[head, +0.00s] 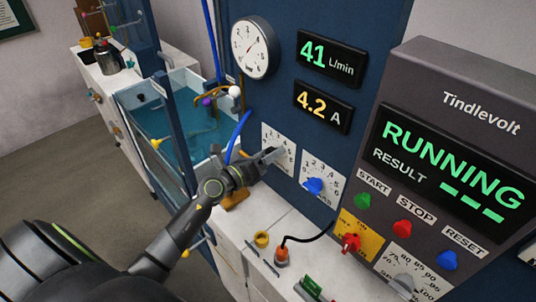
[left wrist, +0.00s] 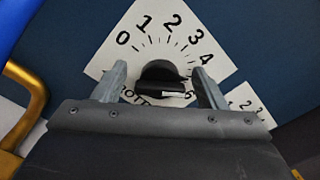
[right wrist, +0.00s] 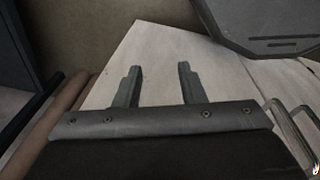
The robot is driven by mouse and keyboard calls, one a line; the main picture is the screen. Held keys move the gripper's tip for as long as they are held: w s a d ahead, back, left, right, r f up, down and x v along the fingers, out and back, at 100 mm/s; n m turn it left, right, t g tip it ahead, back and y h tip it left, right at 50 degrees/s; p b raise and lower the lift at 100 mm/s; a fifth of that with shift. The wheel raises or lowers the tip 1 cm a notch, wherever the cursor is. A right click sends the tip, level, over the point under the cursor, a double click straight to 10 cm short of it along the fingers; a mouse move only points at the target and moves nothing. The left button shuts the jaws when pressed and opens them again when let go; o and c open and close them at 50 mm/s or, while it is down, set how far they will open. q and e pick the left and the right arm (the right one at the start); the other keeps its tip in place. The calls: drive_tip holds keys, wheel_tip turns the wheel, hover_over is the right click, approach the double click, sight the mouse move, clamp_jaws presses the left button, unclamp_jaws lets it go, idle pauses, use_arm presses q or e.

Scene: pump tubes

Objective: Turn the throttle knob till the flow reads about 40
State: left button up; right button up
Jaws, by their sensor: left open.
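The throttle knob (left wrist: 161,78) is black and sits at the middle of a white dial plate (left wrist: 150,22) numbered from 0 upwards. The plate's lettering is partly hidden. My left gripper (head: 270,155) is at this plate, its fingers open on either side of the knob, with gaps seen in the left wrist view. In the head view the gripper hides the knob. The flow display (head: 327,60) reads 41 L/min in green. My right gripper (right wrist: 158,72) is open and empty over a pale surface in the right wrist view.
A second dial with a blue knob (head: 313,186) is just right of my left gripper. A yellow plate with a red knob (head: 351,242) is lower right. A display (head: 333,107) reads 4.2 A. The panel (head: 450,150) shows RUNNING. A blue pipe (head: 238,130) runs left of the dial.

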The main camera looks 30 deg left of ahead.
use_arm(q)
drive_tip(key=shift+s, duration=0.1)
drive_tip(key=b+v, duration=0.6)
drive_tip(key=v, duration=1.1)
drive_tip(key=shift+b, duration=0.3)
drive_tip(key=shift+a, duration=0.1)
